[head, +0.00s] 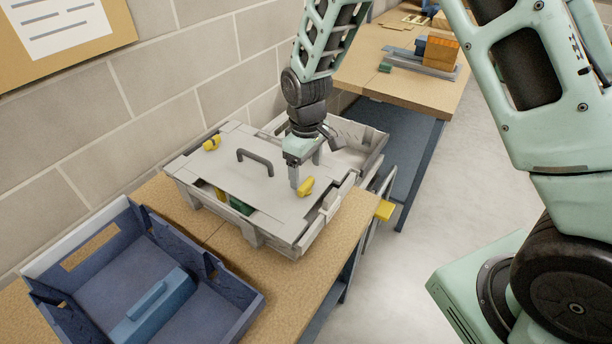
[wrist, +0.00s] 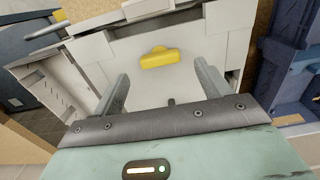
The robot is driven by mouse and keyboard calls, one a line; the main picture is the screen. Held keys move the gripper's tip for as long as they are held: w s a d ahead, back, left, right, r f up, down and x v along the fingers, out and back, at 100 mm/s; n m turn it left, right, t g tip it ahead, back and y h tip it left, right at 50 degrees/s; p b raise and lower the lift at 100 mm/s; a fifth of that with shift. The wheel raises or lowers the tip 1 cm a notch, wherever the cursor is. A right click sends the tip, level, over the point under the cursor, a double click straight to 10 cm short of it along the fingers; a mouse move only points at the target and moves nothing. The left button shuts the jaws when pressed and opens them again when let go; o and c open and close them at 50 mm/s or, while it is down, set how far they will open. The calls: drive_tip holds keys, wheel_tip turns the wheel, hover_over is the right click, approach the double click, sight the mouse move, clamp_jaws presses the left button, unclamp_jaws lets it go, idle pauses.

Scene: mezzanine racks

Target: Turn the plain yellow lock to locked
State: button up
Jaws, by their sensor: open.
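A yellow lock (head: 305,187) sits on the near right part of a pale lid (head: 235,185), close beside my gripper (head: 304,174). A second yellow lock (head: 212,143) sits at the lid's far left corner. I cannot tell from its marks which one is the plain one. In the wrist view one yellow lock (wrist: 160,58) lies on the lid, just beyond and between the two spread fingers of my gripper (wrist: 162,74). The fingers are open and empty, and no contact with the lock can be made out.
A dark arched handle (head: 257,160) stands on the lid, which covers a pale crate. A blue bin (head: 150,262) with a lighter blue block stands at the front left. A brick wall runs behind. Another bench (head: 400,80) with an orange block stands at the back right.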

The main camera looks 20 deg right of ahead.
sight(306, 183)
drive_tip(key=shift+f+p, duration=0.4)
drive_tip(key=shift+f, duration=1.85)
drive_tip(key=c, duration=1.4)
